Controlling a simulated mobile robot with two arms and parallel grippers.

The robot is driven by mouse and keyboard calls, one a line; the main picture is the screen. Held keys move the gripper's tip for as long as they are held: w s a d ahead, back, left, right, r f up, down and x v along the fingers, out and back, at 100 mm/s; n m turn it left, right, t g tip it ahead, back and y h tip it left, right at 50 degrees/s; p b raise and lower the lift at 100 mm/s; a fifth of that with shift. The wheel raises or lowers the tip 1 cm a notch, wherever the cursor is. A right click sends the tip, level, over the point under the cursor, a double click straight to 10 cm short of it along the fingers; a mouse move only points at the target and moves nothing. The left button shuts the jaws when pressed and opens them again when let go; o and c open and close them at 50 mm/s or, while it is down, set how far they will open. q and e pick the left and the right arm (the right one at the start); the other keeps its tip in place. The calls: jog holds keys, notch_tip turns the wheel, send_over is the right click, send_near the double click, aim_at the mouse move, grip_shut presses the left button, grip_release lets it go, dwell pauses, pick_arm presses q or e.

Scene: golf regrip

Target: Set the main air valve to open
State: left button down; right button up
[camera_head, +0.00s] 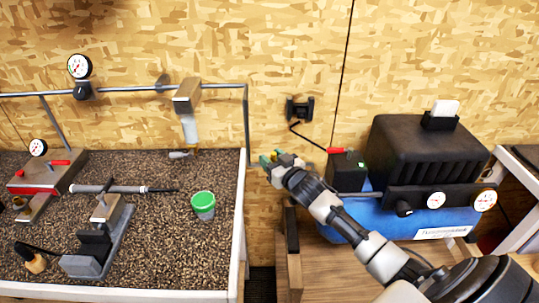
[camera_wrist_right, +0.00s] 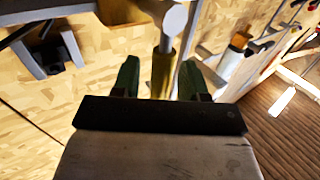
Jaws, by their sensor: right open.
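My right gripper (camera_head: 270,158) is open, with its green fingertips close to the right edge of the workbench, near the grey vertical pipe (camera_head: 246,128). In the right wrist view, a brass-coloured cylinder (camera_wrist_right: 163,72) below a round grey end (camera_wrist_right: 175,18) shows between the open fingers (camera_wrist_right: 160,82); I cannot tell whether they touch it. Which part is the main air valve is not clear. My left gripper is not in view.
A grey pipe (camera_head: 130,89) runs along the wall with a gauge (camera_head: 79,67). The bench (camera_head: 160,235) holds a green-lidded cup (camera_head: 203,206), a club shaft (camera_head: 110,188) and a clamp. A black wall outlet (camera_head: 299,107) has a cord to the dark box.

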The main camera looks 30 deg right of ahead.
jog(key=shift+w, duration=0.55)
grip_shut()
jog(key=shift+f, duration=0.1)
jog(key=s+d+f+m+t+h+b, duration=0.1)
jog(key=m+h+b, duration=0.5)
jog(key=m, duration=0.6)
jog(key=s+d+f+m+t+h+b, duration=0.2)
jog(key=d+f+m+h+b, duration=0.2)
jog(key=m+h+b, duration=0.3)
jog(key=shift+s+d+m+b, duration=0.45)
jog(key=shift+m+b, duration=0.8)
jog(key=shift+m, duration=1.55)
jog(key=shift+d+h, duration=0.1)
jog(key=shift+h, duration=0.3)
jog(key=shift+m, duration=0.3)
